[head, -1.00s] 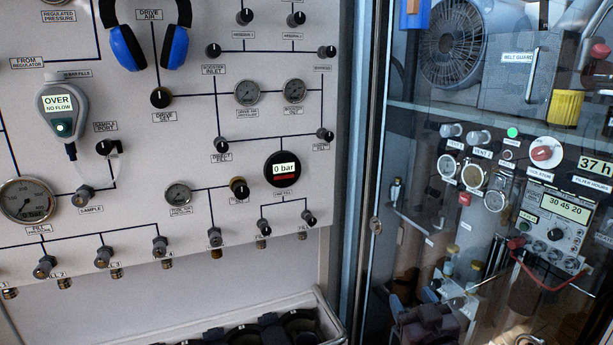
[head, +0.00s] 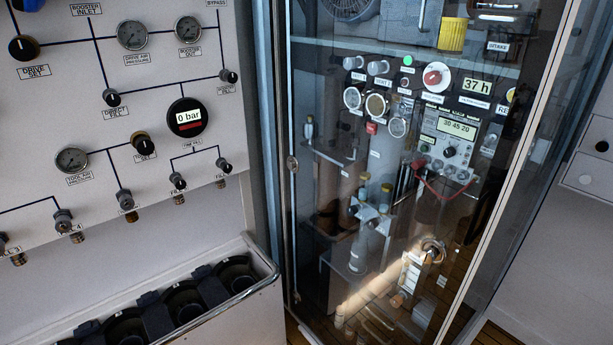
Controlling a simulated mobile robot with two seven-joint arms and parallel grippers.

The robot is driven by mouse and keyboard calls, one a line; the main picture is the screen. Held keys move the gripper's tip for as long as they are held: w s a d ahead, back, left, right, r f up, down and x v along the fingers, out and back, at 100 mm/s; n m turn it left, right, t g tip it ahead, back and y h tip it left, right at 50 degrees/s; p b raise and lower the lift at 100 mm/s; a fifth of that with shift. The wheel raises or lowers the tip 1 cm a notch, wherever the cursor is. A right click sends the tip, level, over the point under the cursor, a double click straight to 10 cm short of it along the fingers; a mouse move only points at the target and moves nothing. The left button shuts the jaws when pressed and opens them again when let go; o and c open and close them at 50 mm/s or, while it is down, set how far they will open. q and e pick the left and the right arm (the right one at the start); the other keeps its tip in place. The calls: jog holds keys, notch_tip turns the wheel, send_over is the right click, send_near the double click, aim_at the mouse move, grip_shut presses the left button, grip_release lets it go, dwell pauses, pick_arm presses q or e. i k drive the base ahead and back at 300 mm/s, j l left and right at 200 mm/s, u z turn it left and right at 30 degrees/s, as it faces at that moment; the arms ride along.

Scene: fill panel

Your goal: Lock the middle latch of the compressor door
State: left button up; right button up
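The compressor door is a tall clear pane (head: 335,250) in a metal frame, right of the white panel. It looks closed, but I cannot tell for sure. A small round metal fitting (head: 291,163) sits partway up the door's left edge, beside a thin vertical rod. It may be a latch; its locked or unlocked state is too small to tell. A round metal piece (head: 433,249) shows lower right; I cannot tell whether it is on the pane or behind it. Neither of my grippers is in view.
The white gauge panel (head: 150,80) stands at the left. A metal-rimmed rack (head: 262,262) with dark round holders juts out below it, close to the door's lower left. Gauges and a control box (head: 452,130) show behind the pane. White drawers (head: 592,165) stand at the right.

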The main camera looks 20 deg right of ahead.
aim_at(430, 253)
jog(key=l+z, duration=0.15)
jog(key=z, duration=1.1)
jog(key=i+j, duration=0.05)
